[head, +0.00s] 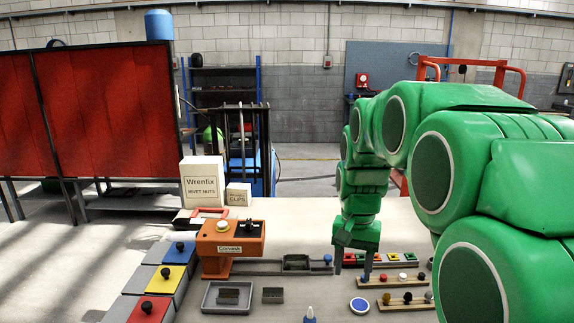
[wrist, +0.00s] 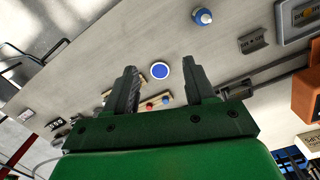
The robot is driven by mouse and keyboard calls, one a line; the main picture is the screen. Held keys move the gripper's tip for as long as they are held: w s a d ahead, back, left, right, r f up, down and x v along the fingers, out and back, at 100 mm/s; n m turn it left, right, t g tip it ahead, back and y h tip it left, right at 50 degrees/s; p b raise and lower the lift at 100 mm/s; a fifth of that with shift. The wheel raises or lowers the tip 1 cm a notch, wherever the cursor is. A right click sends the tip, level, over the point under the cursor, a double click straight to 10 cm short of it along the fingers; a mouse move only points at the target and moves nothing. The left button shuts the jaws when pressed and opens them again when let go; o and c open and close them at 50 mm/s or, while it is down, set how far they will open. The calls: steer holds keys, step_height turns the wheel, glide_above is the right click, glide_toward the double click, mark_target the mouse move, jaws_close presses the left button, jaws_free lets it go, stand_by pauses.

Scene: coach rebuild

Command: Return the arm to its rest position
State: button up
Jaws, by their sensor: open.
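My green arm (head: 455,160) reaches in from the right side of the head view and bends down over the workbench (head: 310,222). My gripper (head: 353,272) points down above the bench, near the strips of coloured knobs. In the wrist view my gripper (wrist: 161,78) has its two grey fingers spread wide apart. Nothing is held between them. A blue disc with a white rim (wrist: 160,70) shows in the gap, lying on the bench beyond. Whether the fingertips touch anything below is hard to tell in the head view.
The blue disc (head: 359,305) and a knob strip (head: 396,281) lie close to the gripper. An orange device (head: 230,245) stands to the left, with a grey tray (head: 217,306) in front. Wrenfix boxes (head: 202,182) stand behind. Knobbed red, yellow and blue blocks (head: 172,278) line the left.

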steer(key=s+f+n, duration=0.2)
steer(key=s, duration=1.3)
steer(key=s+f+n+g, duration=0.1)
steer(key=s+f+n, duration=0.1)
steer(key=s, duration=1.3)
steer(key=shift+s+d+f, duration=0.2)
steer(key=shift+s+d, duration=0.15)
